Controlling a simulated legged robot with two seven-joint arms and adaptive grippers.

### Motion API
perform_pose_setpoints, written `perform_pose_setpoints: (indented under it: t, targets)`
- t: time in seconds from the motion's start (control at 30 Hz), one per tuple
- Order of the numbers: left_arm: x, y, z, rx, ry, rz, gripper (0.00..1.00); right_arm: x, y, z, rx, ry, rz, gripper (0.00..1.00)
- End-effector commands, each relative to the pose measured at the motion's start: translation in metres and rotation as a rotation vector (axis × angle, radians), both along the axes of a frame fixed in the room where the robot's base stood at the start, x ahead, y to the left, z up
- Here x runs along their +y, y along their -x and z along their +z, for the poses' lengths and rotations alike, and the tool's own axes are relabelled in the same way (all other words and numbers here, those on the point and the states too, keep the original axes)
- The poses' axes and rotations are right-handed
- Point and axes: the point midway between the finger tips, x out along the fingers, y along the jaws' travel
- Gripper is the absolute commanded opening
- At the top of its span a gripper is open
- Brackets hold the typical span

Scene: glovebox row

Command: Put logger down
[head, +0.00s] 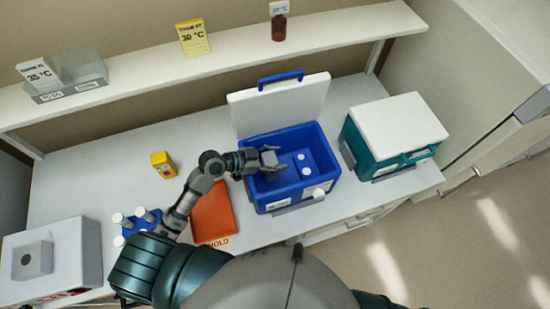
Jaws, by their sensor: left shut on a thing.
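My left gripper (270,159) reaches over the left part of the open blue cooler box (287,202). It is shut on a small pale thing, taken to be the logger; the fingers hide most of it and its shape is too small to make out. Whether it touches the inside of the box cannot be told. My right gripper is not in view.
The box's white lid (280,104) stands open behind it. A closed teal box (390,135) is to the right. A shelf (150,84) runs behind.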

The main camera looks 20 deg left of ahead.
Motion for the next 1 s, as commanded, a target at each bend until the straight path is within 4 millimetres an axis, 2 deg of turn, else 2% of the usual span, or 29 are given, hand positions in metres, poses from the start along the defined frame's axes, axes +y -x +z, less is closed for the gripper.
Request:
perform_pose_setpoints:
  t: [0.03,0.37,0.4,0.5,0.83,1.0]
  targets:
    - [-0.003,0.002,-0.007,0.013,-0.001,-0.004,0.01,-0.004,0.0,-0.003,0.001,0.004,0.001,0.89]
    - [-0.001,0.004,-0.018,0.02,-0.003,-0.008,0.01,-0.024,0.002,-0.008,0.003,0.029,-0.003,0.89]
    - [0.0,0.004,-0.018,0.021,-0.004,-0.008,0.68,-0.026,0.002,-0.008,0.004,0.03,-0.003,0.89]
    - [0.0,0.004,-0.019,0.022,-0.004,-0.009,0.89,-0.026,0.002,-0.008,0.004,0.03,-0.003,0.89]
    - [0.003,0.004,-0.019,0.021,-0.008,-0.009,0.89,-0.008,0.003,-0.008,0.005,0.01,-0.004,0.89]
    - [0.006,0.004,-0.002,0.018,-0.007,-0.006,0.89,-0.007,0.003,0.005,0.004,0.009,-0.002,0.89]
